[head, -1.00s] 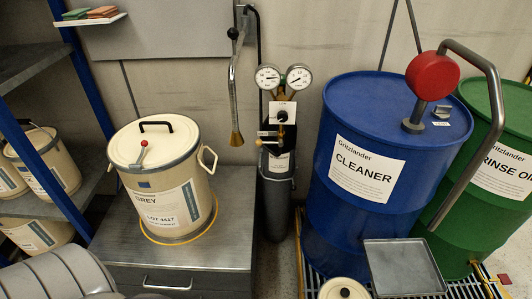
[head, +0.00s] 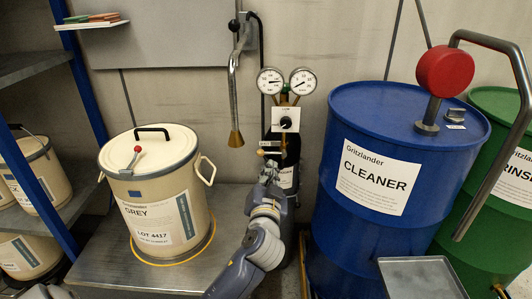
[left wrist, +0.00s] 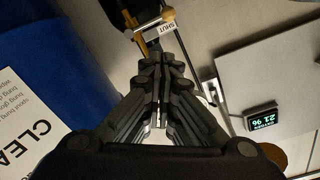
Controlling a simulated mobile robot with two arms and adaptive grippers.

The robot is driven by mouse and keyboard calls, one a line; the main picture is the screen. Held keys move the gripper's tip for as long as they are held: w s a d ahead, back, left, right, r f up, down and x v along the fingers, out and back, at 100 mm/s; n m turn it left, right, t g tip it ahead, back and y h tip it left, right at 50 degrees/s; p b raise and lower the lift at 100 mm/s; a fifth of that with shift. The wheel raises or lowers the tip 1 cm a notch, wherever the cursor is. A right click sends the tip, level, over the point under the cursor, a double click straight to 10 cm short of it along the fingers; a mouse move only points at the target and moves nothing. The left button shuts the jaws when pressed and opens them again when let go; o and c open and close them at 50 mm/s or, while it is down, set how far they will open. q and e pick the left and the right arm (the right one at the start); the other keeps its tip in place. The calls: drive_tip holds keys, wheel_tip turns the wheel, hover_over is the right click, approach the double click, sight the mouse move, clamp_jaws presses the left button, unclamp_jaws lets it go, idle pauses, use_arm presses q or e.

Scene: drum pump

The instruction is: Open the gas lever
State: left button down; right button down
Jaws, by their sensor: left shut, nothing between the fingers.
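The gas cylinder (head: 287,178) stands between the bench and the blue drum, with two round gauges (head: 287,82) and a white plate with a black knob (head: 286,121) on top. The small brass gas lever (head: 268,152) sits below that plate. In the left wrist view, brass parts (left wrist: 151,47) and a white "SHUT" tag (left wrist: 154,29) show just beyond the fingertips. My left gripper (head: 267,168) is just below the lever, in front of the cylinder. In the left wrist view its fingers (left wrist: 160,65) are together and empty. I cannot tell whether they touch the lever. My right gripper is not in view.
A cream "GREY" bucket (head: 153,203) stands on the metal bench (head: 100,262) to the left. A blue "CLEANER" drum (head: 350,230) stands close on the right. A pipe with a brass nozzle (head: 235,105) hangs left of the gauges. A small display (left wrist: 263,117) shows in the left wrist view.

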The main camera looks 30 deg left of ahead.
sight(270, 153)
use_arm(q)
drive_tip(key=shift+w+r+t, duration=0.2)
drive_tip(key=shift+w+r, duration=0.05)
drive_tip(key=shift+r, duration=0.25)
drive_tip(key=shift+w+r+t, duration=0.2)
drive_tip(key=shift+r, duration=0.3)
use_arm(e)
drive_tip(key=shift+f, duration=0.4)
